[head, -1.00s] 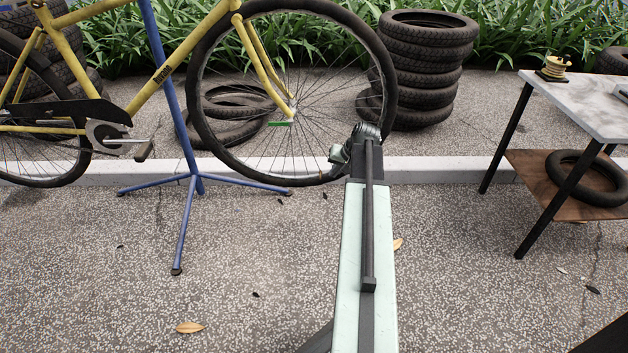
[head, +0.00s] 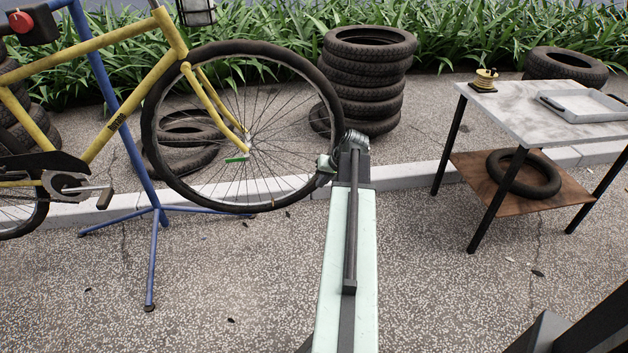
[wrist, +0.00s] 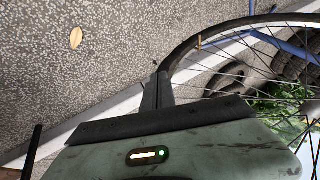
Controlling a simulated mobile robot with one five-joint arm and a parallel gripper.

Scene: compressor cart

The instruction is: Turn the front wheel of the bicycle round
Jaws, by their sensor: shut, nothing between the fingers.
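The front wheel (head: 150,130) of the yellow bicycle (head: 138,92) is upright, with a black tyre, thin spokes and a green piece at the hub. The bicycle is held on a blue stand (head: 135,150). My gripper (head: 325,170) is at the lower right of the wheel, overlapping the tyre and rim there. In the wrist view the narrow dark fingers (wrist: 157,88) are shut with nothing between them. They lie beside the tyre (wrist: 195,42), whose curve runs up to the right; I cannot tell whether they touch it. My arm hides part of the lower right tyre.
A stack of tyres (head: 365,85) stands behind the wheel to the right. A marble-topped table (head: 530,108) at right has a tray (head: 585,105) on top and a tyre (head: 522,173) on its lower shelf. A pale kerb (head: 420,178) runs behind.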

